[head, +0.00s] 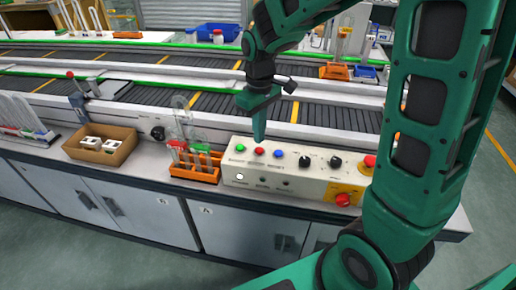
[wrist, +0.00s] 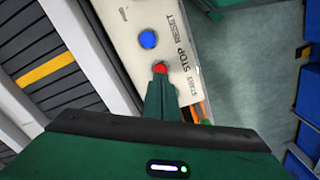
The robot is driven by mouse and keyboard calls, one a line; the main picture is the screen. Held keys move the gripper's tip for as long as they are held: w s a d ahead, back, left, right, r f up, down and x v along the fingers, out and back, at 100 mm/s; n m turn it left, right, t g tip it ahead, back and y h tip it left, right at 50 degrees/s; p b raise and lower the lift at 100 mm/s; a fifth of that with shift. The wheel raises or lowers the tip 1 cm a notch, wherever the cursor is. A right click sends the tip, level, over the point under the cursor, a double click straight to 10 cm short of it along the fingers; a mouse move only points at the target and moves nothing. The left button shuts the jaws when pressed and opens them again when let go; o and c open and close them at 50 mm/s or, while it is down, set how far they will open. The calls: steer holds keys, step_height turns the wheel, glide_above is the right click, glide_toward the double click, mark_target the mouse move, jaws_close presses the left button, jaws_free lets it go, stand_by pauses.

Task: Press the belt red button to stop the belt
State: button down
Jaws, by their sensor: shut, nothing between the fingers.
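The control box (head: 300,185) is beige and stands at the front of the bench. A small red button (head: 259,150) is on its top between a green button (head: 240,147) and a blue button (head: 278,153). My gripper (head: 259,140) is shut and empty, pointing down right above the red button. In the wrist view the red button (wrist: 160,68) shows just past my fingertips (wrist: 161,80), beside the printed word STOP. The blue button (wrist: 149,39) is beyond it. The green button is hidden there. I cannot tell whether the tips touch the red button.
An orange rack with glass tubes (head: 195,167) stands left of the box, and a cardboard tray (head: 100,145) farther left. Two larger red knobs (head: 344,200) (head: 369,161) are at the box's right end. The slatted belt (head: 215,97) runs behind.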

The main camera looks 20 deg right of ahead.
mark_target(259, 149)
step_height(259, 149, up, 5)
steer(key=shift+f, duration=0.15)
stand_by(0.3)
stand_by(0.4)
steer(key=s+d+r+m, duration=0.2)
steer(key=s+d+m, duration=0.3)
steer(key=s+d, duration=0.6)
steer(key=s+d+f+m, duration=0.1)
steer(key=s+d+m, duration=0.2)
steer(key=s, duration=0.4)
steer(key=s+d+m, duration=0.3)
steer(key=s, duration=0.4)
steer(key=shift+s+d+f+m, duration=0.15)
steer(key=shift+s+f+m, duration=0.05)
steer(key=shift+f+m, duration=0.15)
steer(key=shift+w+f, duration=0.25)
steer(key=shift+w, duration=0.4)
